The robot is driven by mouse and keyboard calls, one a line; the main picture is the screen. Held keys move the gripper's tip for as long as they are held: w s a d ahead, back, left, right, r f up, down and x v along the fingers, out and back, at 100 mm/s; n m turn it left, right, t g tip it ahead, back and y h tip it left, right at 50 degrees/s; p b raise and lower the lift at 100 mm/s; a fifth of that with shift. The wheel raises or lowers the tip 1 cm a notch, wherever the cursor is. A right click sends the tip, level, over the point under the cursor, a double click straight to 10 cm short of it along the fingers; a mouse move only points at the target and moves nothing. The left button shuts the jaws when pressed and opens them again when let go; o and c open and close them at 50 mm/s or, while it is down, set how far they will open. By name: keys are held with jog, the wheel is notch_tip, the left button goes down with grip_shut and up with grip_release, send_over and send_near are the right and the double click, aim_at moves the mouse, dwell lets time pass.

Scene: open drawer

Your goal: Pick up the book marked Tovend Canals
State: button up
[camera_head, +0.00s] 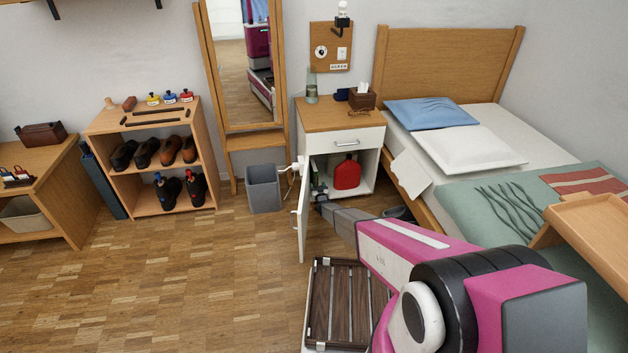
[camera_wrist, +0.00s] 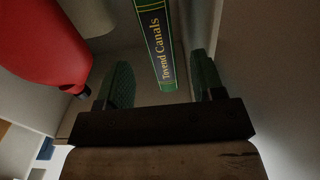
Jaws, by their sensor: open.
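The book marked Tovend Canals (camera_wrist: 161,45) shows its narrow spine in the wrist view, dark blue with green edges and yellow lettering. It stands inside the open bedside cabinet (camera_head: 366,146). My gripper (camera_wrist: 162,72) is open, with one green-padded finger on each side of the spine's near end in that view. The gap between the fingers looks empty at their bases, and I cannot tell whether either finger touches the book. In the head view my gripper (camera_head: 322,207) reaches into the left part of the cabinet's opening, and the book is hard to make out there.
A red container (camera_wrist: 40,40) is left of the book in the wrist view; it also stands in the cabinet in the head view (camera_head: 347,173). The cabinet door (camera_head: 303,222) is swung open beside my arm. A grey bin (camera_head: 263,188) and a slatted rack (camera_head: 345,305) are on the floor.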

aim_at(316, 182)
jog(key=x, duration=0.3)
jog(key=shift+a, duration=0.1)
grip_shut()
jog(key=shift+r, duration=0.2)
